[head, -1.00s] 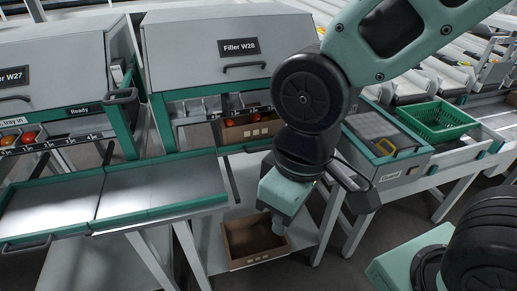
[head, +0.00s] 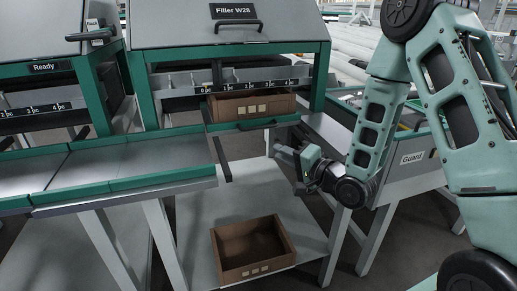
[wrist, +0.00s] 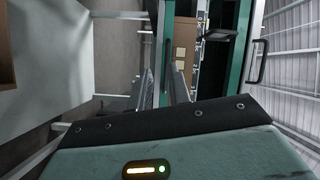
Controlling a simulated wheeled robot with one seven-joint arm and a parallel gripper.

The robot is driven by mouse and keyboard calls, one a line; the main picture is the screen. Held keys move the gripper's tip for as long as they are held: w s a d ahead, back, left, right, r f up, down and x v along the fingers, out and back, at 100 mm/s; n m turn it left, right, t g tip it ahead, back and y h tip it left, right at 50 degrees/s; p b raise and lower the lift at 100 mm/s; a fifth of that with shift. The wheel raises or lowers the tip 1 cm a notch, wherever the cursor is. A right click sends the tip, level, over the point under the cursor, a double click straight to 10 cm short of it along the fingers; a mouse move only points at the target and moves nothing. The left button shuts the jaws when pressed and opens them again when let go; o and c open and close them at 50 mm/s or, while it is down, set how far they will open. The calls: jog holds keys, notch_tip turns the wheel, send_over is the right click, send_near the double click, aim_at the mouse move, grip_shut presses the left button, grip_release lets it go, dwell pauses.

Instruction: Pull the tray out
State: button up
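A brown tray (head: 252,105) sits in the opening of Filler W28, above a green-edged slide with a dark bar handle (head: 255,124) at its front. Its front also shows in the wrist view (wrist: 184,52); its contents are hidden in the head view. My gripper (head: 284,153) is just right of and below that handle, in front of the filler. In the wrist view its two grey fingers (wrist: 164,88) stand apart, with the dark handle bar beyond the gap between them. I see nothing held; whether a finger touches the handle I cannot tell.
A second brown tray (head: 278,264), empty inside, stands on the low pale shelf (head: 195,222). A green-edged metal table (head: 130,162) extends left of the filler. The grey guard housing (head: 418,170) stands close on the right behind my arm.

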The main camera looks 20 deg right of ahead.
aim_at(258, 128)
jog(key=d+f+m+t+b, duration=0.2)
jog(key=d+m+t, duration=0.1)
jog(key=d, duration=0.1)
jog(key=shift+h, duration=0.3)
jog(key=b+x, duration=0.1)
jog(key=x, duration=1.5)
jog(key=shift+w+a+r, duration=0.1)
jog(key=shift+r, duration=0.1)
grip_shut()
